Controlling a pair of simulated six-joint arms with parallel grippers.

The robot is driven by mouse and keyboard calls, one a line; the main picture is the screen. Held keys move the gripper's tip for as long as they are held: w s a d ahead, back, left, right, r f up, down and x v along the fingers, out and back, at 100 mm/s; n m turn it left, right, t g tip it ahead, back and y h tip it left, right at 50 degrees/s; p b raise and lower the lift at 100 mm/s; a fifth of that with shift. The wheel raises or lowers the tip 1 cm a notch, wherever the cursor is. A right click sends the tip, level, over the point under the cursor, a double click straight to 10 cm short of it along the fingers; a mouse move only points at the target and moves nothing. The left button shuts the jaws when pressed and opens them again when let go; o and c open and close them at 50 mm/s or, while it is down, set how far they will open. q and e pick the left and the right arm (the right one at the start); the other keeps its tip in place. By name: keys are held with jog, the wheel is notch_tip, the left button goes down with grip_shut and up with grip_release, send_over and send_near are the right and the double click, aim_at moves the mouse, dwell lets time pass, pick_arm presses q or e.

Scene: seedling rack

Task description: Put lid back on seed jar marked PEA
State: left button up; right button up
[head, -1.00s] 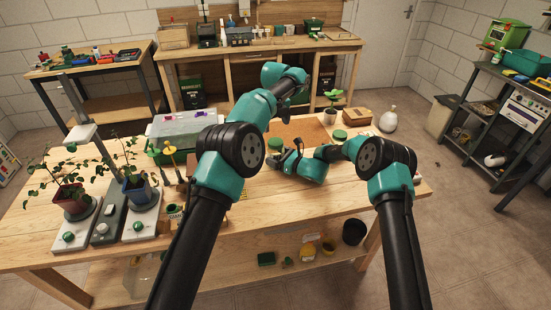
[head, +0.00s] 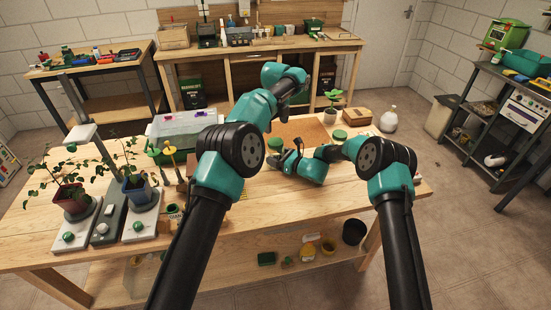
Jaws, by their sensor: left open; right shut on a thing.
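No PEA marking is readable in the head view. A round green top (head: 276,145) shows on the bench just beyond my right gripper; I cannot tell whether it is a loose lid or a lidded jar. A second round green top (head: 339,135) is farther right. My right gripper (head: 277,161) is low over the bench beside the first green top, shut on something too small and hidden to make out. My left gripper (head: 286,93) is higher, above the bench's back edge, open and largely hidden by its own arm.
A clear-lidded propagator (head: 182,126) and two potted plants (head: 70,198) on scales fill the left. The bench's right front is clear.

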pick_arm(q)
jog(key=n, duration=1.2)
jog(key=shift+n, duration=0.4)
jog(key=n, duration=1.2)
jog(key=shift+n, duration=0.4)
jog(key=n, duration=0.3)
jog(key=shift+n, duration=0.4)
jog(key=n, duration=0.4)
